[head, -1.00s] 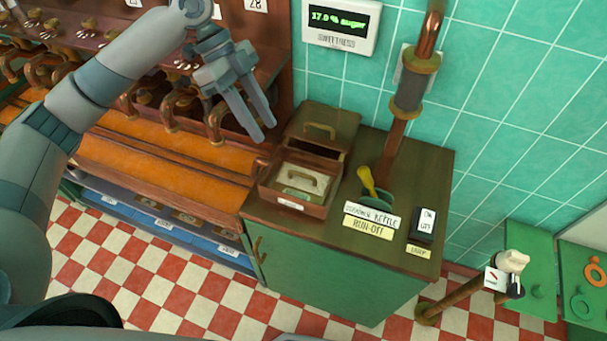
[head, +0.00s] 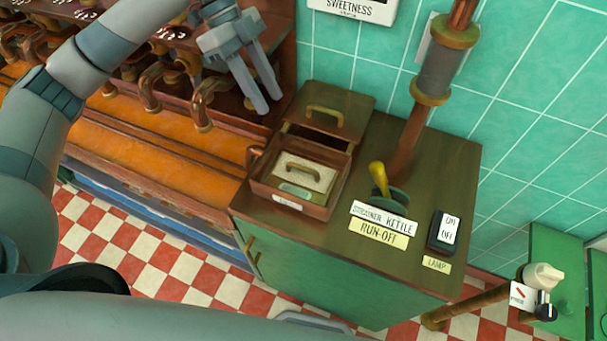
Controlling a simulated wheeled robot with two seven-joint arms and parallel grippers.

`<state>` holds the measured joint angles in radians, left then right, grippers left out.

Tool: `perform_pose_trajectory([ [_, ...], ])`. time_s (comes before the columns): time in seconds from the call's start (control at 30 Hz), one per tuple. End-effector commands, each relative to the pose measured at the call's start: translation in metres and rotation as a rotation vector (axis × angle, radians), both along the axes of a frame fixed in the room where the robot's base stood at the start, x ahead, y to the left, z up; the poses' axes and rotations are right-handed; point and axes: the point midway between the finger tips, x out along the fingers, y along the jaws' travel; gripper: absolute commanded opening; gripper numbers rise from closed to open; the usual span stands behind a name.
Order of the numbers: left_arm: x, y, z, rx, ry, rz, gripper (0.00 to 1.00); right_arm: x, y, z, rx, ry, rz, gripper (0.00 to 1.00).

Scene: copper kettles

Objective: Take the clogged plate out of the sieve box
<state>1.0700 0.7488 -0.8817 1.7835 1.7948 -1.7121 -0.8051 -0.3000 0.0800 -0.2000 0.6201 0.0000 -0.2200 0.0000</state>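The sieve box (head: 262,188) is a brown box standing on the wooden top of the green cabinet. Its lid (head: 328,110), with a brass handle, is open behind it. Inside lies a pale plate (head: 310,175) with a brass handle and a greenish label at its front. I cannot tell from here whether it is clogged. My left gripper (head: 263,108) is open and empty, its two fingers pointing down, above and left of the box and apart from it. My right gripper is not in view.
A copper pipe (head: 437,72) with a yellow lever (head: 378,175) stands right of the box. Run-off signs (head: 380,234) and a lamp switch (head: 443,232) are at the cabinet's right. Orange troughs with copper spouts (head: 205,105) lie left. Teal tiles back the cabinet.

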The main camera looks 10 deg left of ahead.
Motion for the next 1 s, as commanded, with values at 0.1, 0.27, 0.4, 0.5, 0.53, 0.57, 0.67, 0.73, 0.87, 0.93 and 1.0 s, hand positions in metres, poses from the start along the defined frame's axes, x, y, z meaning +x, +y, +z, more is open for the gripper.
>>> perform_pose_trajectory([
  [0.1,0.0,0.0,-0.002,0.0,0.0,0.0,0.32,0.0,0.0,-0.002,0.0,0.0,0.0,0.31],
  [0.27,0.0,0.0,-0.001,0.0,0.0,0.0,0.32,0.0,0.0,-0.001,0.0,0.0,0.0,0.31],
  [0.4,0.0,0.0,-0.002,0.0,0.0,0.0,0.32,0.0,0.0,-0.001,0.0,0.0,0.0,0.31],
  [0.5,-0.002,-0.003,-0.006,0.0,0.002,-0.001,0.32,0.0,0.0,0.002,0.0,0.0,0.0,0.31],
  [0.53,-0.003,-0.004,-0.008,0.001,0.003,-0.001,0.32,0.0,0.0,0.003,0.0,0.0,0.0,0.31],
  [0.57,-0.003,-0.005,-0.01,0.001,0.004,-0.001,0.32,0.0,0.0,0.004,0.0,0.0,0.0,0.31],
  [0.67,-0.007,-0.011,-0.02,0.001,0.004,-0.001,0.32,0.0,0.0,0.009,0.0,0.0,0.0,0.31],
  [0.73,-0.01,-0.017,-0.029,0.0,0.004,-0.002,0.32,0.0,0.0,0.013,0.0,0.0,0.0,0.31],
  [0.87,-0.016,-0.028,-0.048,0.001,0.003,-0.002,0.32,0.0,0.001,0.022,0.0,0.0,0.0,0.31],
  [0.93,-0.02,-0.034,-0.059,0.0,0.004,-0.002,0.32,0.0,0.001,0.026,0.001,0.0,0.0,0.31],
  [1.0,-0.023,-0.04,-0.069,0.0,0.004,-0.002,0.32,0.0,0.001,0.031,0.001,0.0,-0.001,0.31],
])
